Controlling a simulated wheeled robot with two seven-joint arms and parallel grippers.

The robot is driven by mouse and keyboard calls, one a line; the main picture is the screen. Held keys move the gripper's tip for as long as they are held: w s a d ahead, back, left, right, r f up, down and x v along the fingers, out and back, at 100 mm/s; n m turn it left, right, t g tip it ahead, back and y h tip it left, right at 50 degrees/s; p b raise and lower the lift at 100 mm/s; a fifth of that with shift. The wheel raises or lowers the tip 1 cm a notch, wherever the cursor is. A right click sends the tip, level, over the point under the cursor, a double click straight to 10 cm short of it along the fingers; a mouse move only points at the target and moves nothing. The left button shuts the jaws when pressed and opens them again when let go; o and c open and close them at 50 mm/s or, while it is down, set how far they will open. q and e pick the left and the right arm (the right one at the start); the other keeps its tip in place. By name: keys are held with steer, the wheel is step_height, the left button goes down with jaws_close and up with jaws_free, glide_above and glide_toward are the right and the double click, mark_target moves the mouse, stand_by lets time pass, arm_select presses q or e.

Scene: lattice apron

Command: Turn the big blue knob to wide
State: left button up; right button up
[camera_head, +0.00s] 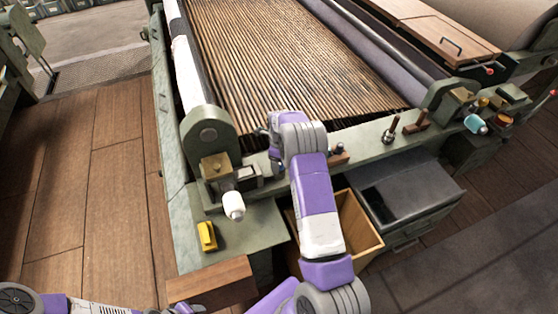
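A light blue knob (475,124) sits at the right end of the machine's front rail, beside small brass and red parts. It is the only blue knob I can make out, and any marking for wide is too small to read. My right gripper (273,146) is over the left half of the front rail, at the near edge of the slatted bed, well left of the blue knob. Its wrist partly hides the fingers, so their opening is unclear. Part of my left arm (85,308) shows at the bottom left; its gripper is out of view.
A white-tipped knob (233,205) sticks out of a brass block at the rail's left end. A yellow piece (207,236) lies on the green plate below. An open wooden bin (362,232) is below.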

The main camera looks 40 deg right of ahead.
steer(key=c, duration=0.9)
steer(key=shift+c, duration=0.2)
